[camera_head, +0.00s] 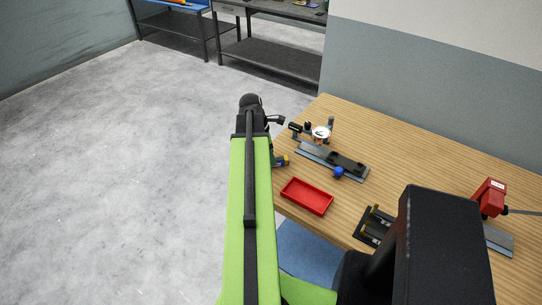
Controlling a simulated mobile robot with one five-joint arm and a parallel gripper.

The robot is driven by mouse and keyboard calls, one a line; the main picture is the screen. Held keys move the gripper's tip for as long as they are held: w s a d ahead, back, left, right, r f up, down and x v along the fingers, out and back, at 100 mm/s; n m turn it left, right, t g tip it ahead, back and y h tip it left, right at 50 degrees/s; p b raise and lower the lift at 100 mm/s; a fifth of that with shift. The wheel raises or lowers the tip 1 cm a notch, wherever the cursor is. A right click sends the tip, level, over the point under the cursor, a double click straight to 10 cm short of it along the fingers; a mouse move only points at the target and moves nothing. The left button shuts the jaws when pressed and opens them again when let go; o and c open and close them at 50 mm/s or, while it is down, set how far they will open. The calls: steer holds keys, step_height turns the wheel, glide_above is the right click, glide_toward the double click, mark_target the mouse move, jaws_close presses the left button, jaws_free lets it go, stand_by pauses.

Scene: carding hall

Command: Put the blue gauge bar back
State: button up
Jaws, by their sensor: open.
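My gripper (276,119) is at the far end of my green arm, near the table's left edge. It is small and seen from behind, and nothing shows between its jaws. A small dark blue piece with a yellow end (281,161) lies at the table's left edge, partly hidden by my arm. It may be the blue gauge bar, but I cannot tell for sure. A black slotted holder (367,232) with yellowish parts stands on the near part of the table, partly hidden by my body.
The wooden table (430,165) also bears a red tray (307,196), a grey-railed fixture (345,162) with a blue knob (338,171), and a red device (489,197) at the right. Dark workbenches (268,72) stand at the back. The floor left of my arm is clear.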

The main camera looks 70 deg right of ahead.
steer(key=p+v, duration=0.8)
steer(key=v, duration=0.2)
steer(key=shift+p, duration=0.3)
steer(key=shift+w+a, duration=0.1)
steer(key=shift+w, duration=0.05)
steer(key=w+a+m+t, duration=0.2)
steer(key=w+a+m, duration=0.1)
steer(key=w+a, duration=2.2)
steer(key=w+a+f+m+b, duration=0.1)
steer(key=w+a, duration=0.2)
steer(key=a, duration=1.2)
steer(key=w+a+f+m+y+b, duration=0.1)
steer(key=w+a+f+m, duration=0.1)
steer(key=a, duration=1.4)
steer(key=shift+w+a+f+t+b, duration=0.3)
steer(key=shift+w+b, duration=0.1)
steer(key=shift+w, duration=0.3)
